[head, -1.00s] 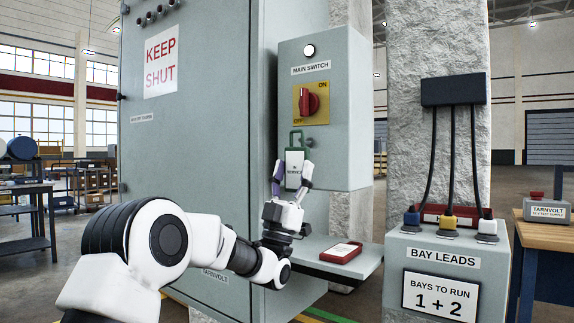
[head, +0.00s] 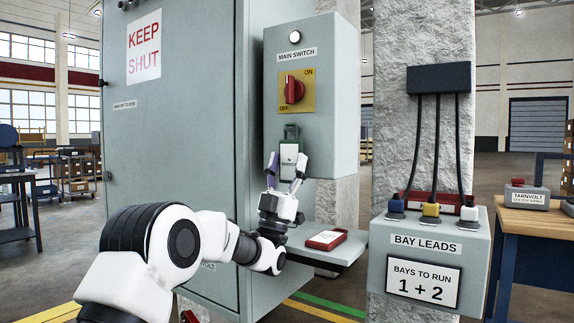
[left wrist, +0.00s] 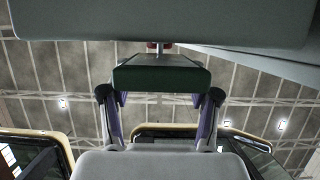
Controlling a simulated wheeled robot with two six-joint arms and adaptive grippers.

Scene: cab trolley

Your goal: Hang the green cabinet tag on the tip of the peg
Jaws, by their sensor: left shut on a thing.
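The green cabinet tag (head: 289,149), with a white label and a green loop at its top, is upright in front of the switch box's lower face. My left gripper (head: 286,168) is shut on it from below. The tag's dark green edge (left wrist: 160,73) lies between the fingers in the left wrist view. In the head view the peg is hidden behind the tag. The loop lines up below the red knob, but I cannot tell whether it is around the peg. A short pale stem shows just beyond the tag in the left wrist view. My right gripper is not in view.
The main switch box (head: 340,95) has a red knob (head: 293,90). A shelf (head: 340,252) below holds a red-edged tag (head: 326,239). The large grey cabinet (head: 180,160) is at left; the bay leads box (head: 425,262) is at right.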

